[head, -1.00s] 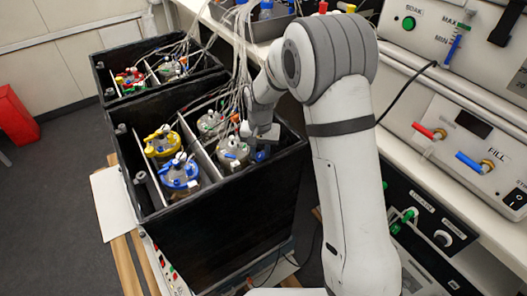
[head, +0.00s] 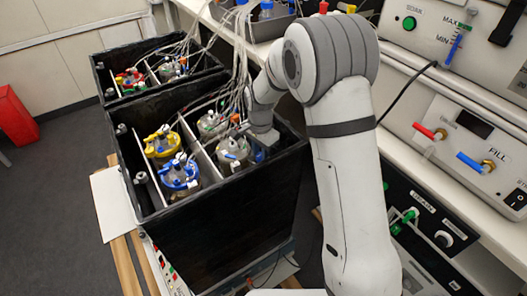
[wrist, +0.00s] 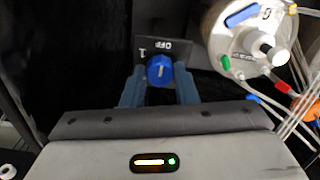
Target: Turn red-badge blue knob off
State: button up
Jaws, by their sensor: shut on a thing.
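A round blue knob (wrist: 160,70) with a white pointer line sits on a dark plate (wrist: 145,46) in the wrist view. The plate is marked OFF and 1. The pointer line stands nearly upright in the picture, roughly towards the OFF mark. My gripper (wrist: 160,88) has one finger on each side of the knob and is shut on it. No red badge shows in the wrist view. In the head view my gripper (head: 259,148) reaches into the near black box beside its right wall, and the knob is hidden there.
The near black box (head: 235,225) holds several lidded vessels, including a yellow-topped (head: 161,142) and a blue-topped one (head: 180,173). A vessel (wrist: 250,38) stands close right of my gripper. Loose tubes (head: 240,80) hang over the box. A control panel (head: 460,140) stands at right.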

jog(key=shift+w+r, duration=0.2)
jog(key=shift+w, duration=0.05)
jog(key=o, duration=0.7)
jog(key=shift+o, duration=1.4)
jog(key=shift+s+f, duration=0.1)
notch_tip(320, 180, up, 8)
jog(key=shift+f, duration=0.15)
jog(key=shift+d, duration=0.1)
